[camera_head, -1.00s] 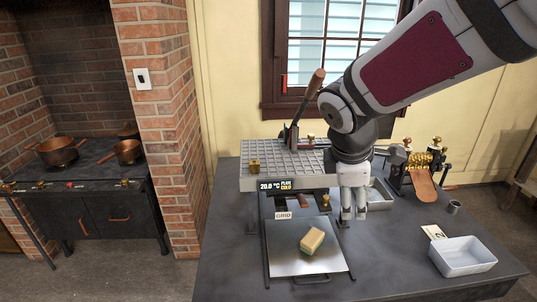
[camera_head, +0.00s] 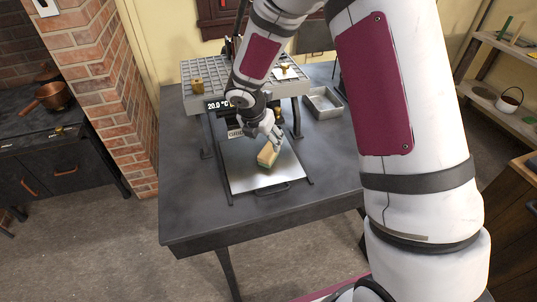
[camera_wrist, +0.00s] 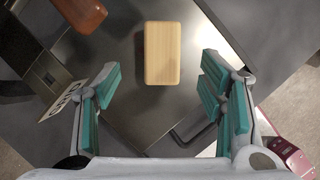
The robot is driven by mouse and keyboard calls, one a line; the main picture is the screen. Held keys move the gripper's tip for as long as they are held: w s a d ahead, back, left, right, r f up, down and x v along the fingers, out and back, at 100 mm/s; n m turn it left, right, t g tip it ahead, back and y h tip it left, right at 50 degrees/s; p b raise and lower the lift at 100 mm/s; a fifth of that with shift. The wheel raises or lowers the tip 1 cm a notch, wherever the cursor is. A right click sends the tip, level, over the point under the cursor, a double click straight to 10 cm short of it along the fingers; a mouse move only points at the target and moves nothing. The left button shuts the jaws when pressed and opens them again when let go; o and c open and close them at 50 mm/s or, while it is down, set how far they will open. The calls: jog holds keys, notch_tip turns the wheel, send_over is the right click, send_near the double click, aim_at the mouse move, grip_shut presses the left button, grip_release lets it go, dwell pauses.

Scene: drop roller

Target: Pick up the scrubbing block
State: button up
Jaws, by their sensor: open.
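The scrubbing block (camera_head: 268,155) is a small pale wooden block with a greenish lower edge in the head view. It lies on a shiny metal tray (camera_head: 240,179) at the front of the dark table. In the wrist view the block (camera_wrist: 162,53) shows its plain top face, upright in the picture and ahead of the fingertips. My gripper (camera_head: 266,135) is just above and behind the block in the head view. In the wrist view my gripper (camera_wrist: 160,88) is open, with teal finger pads wide apart on either side of the block's line, and nothing is between them.
A grey grid-topped stand (camera_head: 205,80) with a temperature display rises behind the tray. A label plate reading GRID (camera_wrist: 58,103) lies left of the block. A pale bin (camera_head: 322,103) stands on the right. The table front (camera_head: 190,205) is bare.

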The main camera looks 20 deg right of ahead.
aim_at(269, 150)
jog(key=x, duration=0.3)
jog(key=shift+x, duration=2.65)
jog(key=shift+s, duration=0.2)
jog(key=shift+c, duration=0.3)
jog(key=c, duration=1.3)
